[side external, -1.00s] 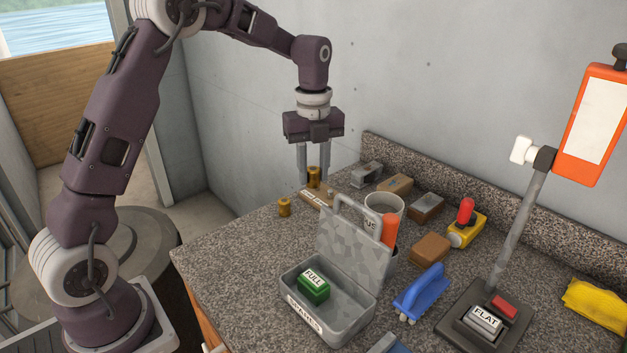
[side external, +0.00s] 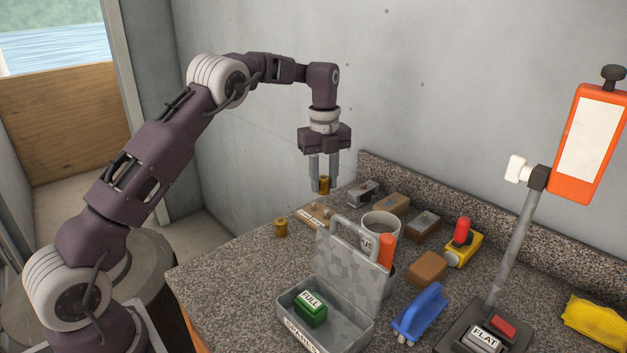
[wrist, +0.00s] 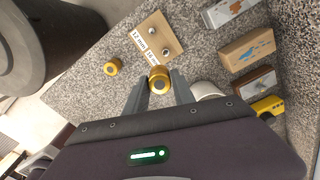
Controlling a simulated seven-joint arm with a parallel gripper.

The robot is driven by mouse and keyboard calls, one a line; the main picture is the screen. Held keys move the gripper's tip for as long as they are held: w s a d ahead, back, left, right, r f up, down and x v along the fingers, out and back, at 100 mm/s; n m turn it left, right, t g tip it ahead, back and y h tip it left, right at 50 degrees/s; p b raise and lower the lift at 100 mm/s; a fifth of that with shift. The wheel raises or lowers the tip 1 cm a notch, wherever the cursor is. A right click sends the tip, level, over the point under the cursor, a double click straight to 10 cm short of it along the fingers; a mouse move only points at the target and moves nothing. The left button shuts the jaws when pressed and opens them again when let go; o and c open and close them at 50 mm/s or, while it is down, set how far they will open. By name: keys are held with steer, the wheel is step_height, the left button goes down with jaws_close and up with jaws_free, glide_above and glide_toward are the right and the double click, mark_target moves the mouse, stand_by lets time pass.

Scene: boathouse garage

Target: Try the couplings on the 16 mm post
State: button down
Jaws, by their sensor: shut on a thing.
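My gripper (side external: 323,186) is shut on a brass-coloured coupling (side external: 324,184). The coupling is held upright above the counter, apart from the post board; in the wrist view it shows between the fingertips (wrist: 159,82).
An open grey case (side external: 345,335) holds a green block marked FULL (side external: 310,308). A mug (side external: 382,228), several blocks, a blue-handled tool (side external: 418,312) and a lamp-like stand (side external: 515,240) crowd the right. The counter's left front is clear.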

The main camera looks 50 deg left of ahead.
mark_target(327, 211)
steer(key=shift+w+a+f, duration=0.2)
steer(key=shift+w+f, duration=0.3)
steer(key=shift+w, duration=0.05)
steer(key=shift+w+a+f, duration=0.15)
steer(key=shift+w+f, duration=0.3)
steer(key=shift+w, duration=0.1)
steer(key=shift+f, duration=2.2)
steer(key=shift+f, duration=0.3)
steer(key=shift+r, duration=2.55)
steer(key=shift+f, duration=2.25)
